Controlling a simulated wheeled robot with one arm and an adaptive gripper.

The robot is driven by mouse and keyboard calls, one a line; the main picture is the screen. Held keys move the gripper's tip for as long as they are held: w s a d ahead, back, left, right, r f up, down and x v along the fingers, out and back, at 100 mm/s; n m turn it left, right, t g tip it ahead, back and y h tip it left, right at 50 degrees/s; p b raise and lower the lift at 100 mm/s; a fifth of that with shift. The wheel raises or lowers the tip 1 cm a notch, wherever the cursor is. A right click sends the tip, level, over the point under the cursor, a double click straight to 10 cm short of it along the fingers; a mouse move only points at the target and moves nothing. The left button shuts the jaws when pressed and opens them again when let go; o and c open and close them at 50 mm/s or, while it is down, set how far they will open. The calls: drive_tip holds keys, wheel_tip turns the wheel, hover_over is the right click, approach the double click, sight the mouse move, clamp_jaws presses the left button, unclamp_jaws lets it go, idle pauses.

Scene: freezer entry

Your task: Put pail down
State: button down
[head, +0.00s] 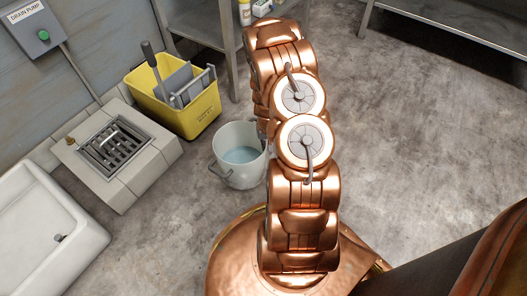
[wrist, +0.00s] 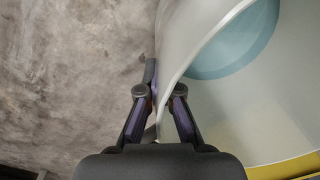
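The pail (head: 228,172) is pale and translucent, with bluish liquid inside. In the head view it is upright, left of my arm and just right of the yellow mop bucket. I cannot tell whether its base touches the floor. In the wrist view its wall (wrist: 218,105) fills the right side, and the rim runs down between my fingers. My gripper (wrist: 160,92) is closed on this rim, one finger on each side. A dark grey handle part shows behind the fingertips. In the head view my arm mostly hides the gripper.
A yellow mop bucket (head: 200,112) with a wringer stands behind the pail. A raised floor drain with a grate (head: 115,147) and a white basin (head: 40,235) are at left. A metal shelf (head: 205,22) stands at the back. The grey floor (head: 420,140) at right is clear.

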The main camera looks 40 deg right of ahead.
drive_tip(key=shift+w+d+f+b, duration=0.2)
drive_tip(key=shift+f+b, duration=0.3)
drive_tip(key=shift+f, duration=0.4)
drive_tip(key=shift+w+d+f+b, duration=0.1)
drive_tip(key=shift+d+f+b, duration=0.1)
drive_tip(key=shift+f+b, duration=0.5)
drive_tip(key=shift+f, duration=0.3)
drive_tip(key=c, duration=1.3)
unclamp_jaws()
drive_tip(key=shift+r, duration=0.15)
